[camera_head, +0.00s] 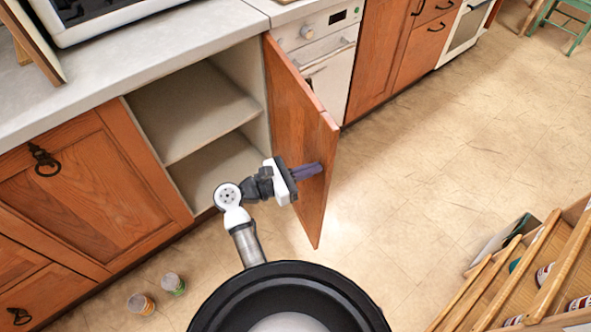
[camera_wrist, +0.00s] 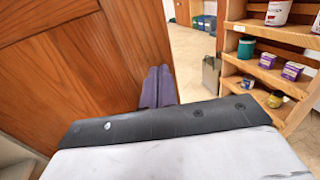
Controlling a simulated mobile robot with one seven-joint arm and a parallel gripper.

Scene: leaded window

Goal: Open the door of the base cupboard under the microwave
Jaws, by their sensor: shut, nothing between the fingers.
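The base cupboard door (camera_head: 298,135) is a brown wooden panel, swung wide open and standing out from the counter front. The cupboard (camera_head: 190,110) behind it is open and looks empty, with one pale shelf across its middle. My gripper (camera_head: 314,170) is shut and empty, at the inner face of the door near its free edge. In the wrist view the purple fingers (camera_wrist: 158,86) are together beside the door panel (camera_wrist: 65,70); I cannot tell whether they touch it. The microwave (camera_head: 100,15) stands on the counter above, partly cut off.
A closed wooden cupboard front (camera_head: 95,180) is left of the opening. A white oven (camera_head: 325,60) is behind the door. Two small jars (camera_head: 141,303) stand on the floor at lower left. A wooden shelf rack (camera_head: 530,270) with tins is at lower right. The floor (camera_head: 420,150) right of the door is clear.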

